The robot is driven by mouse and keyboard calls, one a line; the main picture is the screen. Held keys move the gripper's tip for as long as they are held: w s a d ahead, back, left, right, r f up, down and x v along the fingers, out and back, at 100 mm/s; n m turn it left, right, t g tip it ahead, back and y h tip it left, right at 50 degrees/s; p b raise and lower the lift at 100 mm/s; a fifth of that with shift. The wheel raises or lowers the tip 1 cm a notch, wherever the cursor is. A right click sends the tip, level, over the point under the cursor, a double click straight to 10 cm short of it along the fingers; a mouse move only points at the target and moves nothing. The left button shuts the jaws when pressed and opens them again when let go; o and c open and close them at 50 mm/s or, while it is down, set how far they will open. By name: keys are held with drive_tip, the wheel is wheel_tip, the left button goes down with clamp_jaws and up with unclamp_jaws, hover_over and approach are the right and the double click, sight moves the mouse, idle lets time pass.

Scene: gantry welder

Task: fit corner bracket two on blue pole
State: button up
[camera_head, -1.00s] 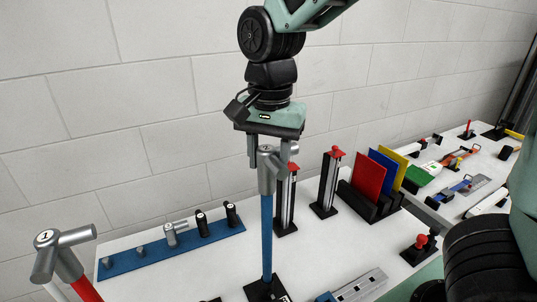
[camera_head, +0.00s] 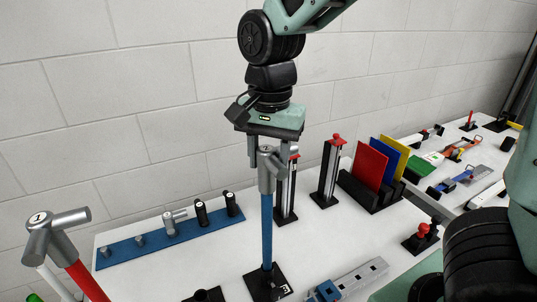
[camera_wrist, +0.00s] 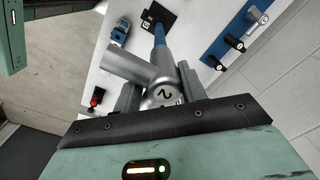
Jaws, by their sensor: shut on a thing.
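Corner bracket two (camera_head: 267,170) is a grey metal fitting marked "2" at the top end of the blue pole (camera_head: 267,225). The pole stands upright in a black base (camera_head: 268,283) on the white table. My gripper (camera_head: 268,163) points down from above with its fingers on either side of the bracket, shut on it. In the wrist view the bracket (camera_wrist: 148,74) lies between the fingers, its "2" facing the camera, and the blue pole (camera_wrist: 159,34) runs away beyond it. How deep the pole sits in the socket is hidden.
Bracket one (camera_head: 52,230) tops a red pole (camera_head: 87,281) at the lower left. A blue rack (camera_head: 120,255) with fittings lies behind. Red-topped posts (camera_head: 329,170) and colored panels (camera_head: 370,165) stand close right. A grey slotted block (camera_head: 355,280) lies right of the pole base.

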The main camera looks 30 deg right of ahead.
drive_tip(key=shift+f+b, duration=0.4)
drive_tip(key=shift+f, duration=0.35)
drive_tip(key=o, duration=1.2)
drive_tip(key=shift+o, duration=0.2)
drive_tip(key=shift+r, duration=0.1)
wheel_tip(320, 180, up, 17)
drive_tip(key=b, duration=0.2)
drive_tip(key=shift+s+d+r, duration=0.15)
